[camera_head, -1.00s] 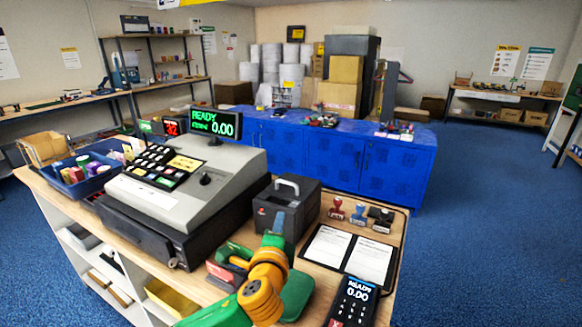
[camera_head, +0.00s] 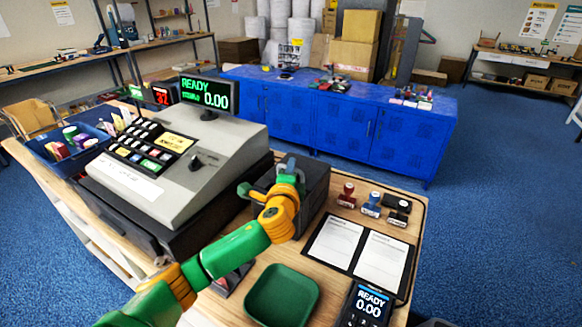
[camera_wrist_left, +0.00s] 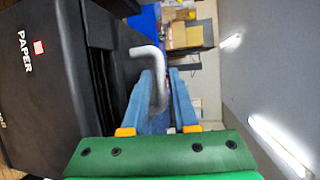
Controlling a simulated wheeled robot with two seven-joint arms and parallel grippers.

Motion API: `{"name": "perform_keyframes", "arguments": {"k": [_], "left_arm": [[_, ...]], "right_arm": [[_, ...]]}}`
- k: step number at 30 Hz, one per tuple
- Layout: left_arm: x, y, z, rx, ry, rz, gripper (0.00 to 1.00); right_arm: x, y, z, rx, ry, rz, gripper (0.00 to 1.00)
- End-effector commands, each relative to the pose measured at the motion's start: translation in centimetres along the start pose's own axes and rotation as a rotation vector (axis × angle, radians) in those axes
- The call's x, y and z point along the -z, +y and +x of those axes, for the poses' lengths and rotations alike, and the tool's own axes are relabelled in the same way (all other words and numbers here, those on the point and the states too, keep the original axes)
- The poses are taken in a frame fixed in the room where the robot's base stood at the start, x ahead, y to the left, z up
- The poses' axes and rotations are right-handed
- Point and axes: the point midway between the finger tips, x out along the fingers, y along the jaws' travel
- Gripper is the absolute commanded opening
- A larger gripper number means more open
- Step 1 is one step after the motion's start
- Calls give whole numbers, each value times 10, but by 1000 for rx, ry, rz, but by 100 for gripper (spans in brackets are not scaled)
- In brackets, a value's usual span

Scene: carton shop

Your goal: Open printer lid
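The printer (camera_head: 316,190) is a black box on the counter, right of the cash register. In the wrist view its dark body (camera_wrist_left: 50,85) fills the left side, with the word PAPER and a small red mark. Its grey bent handle (camera_wrist_left: 157,62) reaches between the fingers of my left gripper (camera_wrist_left: 162,98). A gap shows beside the handle, so the fingers look open around it. In the head view my left gripper (camera_head: 268,178) is over the printer's top and hides the handle. The lid looks down, though my gripper covers much of it. My right gripper is not in view.
The cash register (camera_head: 185,165) stands close on the left. Several stamps (camera_head: 371,204), a two-page folder (camera_head: 357,245) and a card terminal (camera_head: 369,304) lie to the right. A green tray (camera_head: 281,296) sits in front. A blue cabinet (camera_head: 335,122) stands behind.

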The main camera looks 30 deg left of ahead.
Motion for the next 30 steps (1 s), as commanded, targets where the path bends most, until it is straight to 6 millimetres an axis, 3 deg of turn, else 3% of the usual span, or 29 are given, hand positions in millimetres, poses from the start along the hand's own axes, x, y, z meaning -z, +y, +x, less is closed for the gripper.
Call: {"name": "perform_keyframes", "arguments": {"k": [10,11,14,30], "left_arm": [[0,0,6,0,1,0,27],[0,0,6,0,1,0,25],[0,0,6,0,0,0,0],[0,0,6,0,0,0,0]], "right_arm": [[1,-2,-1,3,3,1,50],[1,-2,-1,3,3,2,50],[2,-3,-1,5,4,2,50],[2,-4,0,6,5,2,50]]}}
